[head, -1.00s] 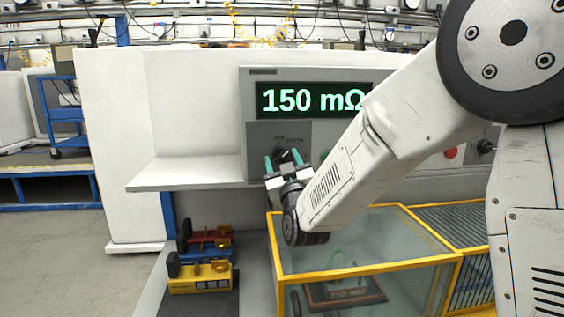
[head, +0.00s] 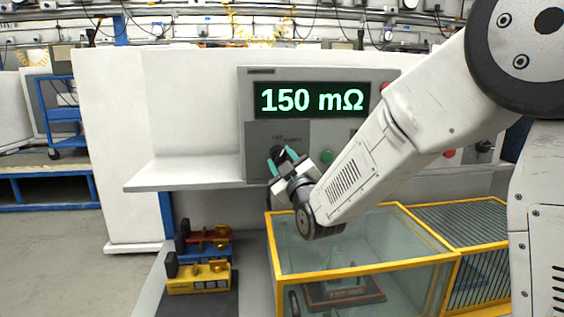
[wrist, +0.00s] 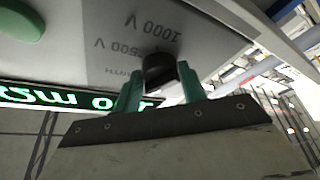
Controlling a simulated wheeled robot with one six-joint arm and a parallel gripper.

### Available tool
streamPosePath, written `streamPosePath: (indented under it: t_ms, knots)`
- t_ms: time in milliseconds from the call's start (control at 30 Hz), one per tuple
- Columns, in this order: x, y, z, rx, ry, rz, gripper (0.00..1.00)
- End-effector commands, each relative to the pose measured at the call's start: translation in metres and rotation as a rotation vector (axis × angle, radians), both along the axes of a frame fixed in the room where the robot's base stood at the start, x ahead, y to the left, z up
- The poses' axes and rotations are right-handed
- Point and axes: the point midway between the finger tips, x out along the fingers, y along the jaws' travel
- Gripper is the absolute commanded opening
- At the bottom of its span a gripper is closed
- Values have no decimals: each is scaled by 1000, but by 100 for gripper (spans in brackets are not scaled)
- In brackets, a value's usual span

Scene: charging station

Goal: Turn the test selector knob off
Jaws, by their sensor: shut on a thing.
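The test selector knob (wrist: 158,72) is a dark round knob on a grey panel (head: 298,130) below the display. The wrist view shows it between my two green fingertips, with labels reading 1000 V and 500 V upside down beside it. In the head view the knob (head: 278,152) is partly hidden by the fingers, and a small OFF label stands above it. My gripper (head: 281,157) is shut on the knob, its hand tilted in the head view. The knob's pointer direction is not clear.
The display (head: 312,99) reads 150 mΩ. A green button (head: 327,156) and a red button (head: 449,153) lie right of the knob. A yellow-framed glass box (head: 350,268) stands below my arm. A white shelf (head: 190,174) juts out at left.

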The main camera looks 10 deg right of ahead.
Motion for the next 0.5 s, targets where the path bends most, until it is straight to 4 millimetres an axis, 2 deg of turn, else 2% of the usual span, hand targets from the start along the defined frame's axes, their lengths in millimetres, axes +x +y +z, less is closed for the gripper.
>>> streamPosePath:
  t_ms: [200,500]
  knots:
    - [-1,-2,3,-190,-3,1,19]
    - [-1,-2,4,-384,-3,1,19]
